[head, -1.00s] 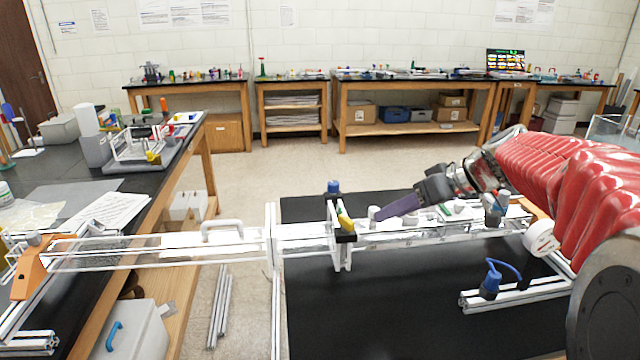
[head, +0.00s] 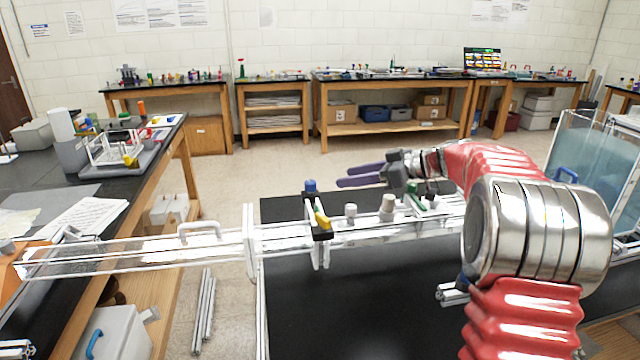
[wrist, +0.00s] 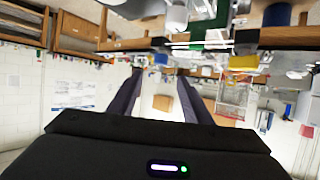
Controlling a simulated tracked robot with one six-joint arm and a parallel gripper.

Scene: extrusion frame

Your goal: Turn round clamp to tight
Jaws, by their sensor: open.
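My gripper (head: 342,175) is open and empty, above and behind the clear rail in the head view. Its two purple-grey fingers point left, and they also show in the wrist view (wrist: 160,78) with a gap between them. A black clamp with a blue knob (head: 310,186) and a yellow lever (head: 322,221) sits across the rail, left of and below my fingertips. A small white round knob (head: 350,211) and a larger grey round knob (head: 388,205) stand on the rail to its right. I cannot tell which one is the round clamp. My fingers touch none of them.
The clear rail (head: 130,258) spans the gap between the left bench and the black tabletop (head: 350,310). A white handle (head: 199,230) stands on the rail. A green part (head: 414,202) is right of the grey knob. Bluish clear panels (head: 585,165) stand at right.

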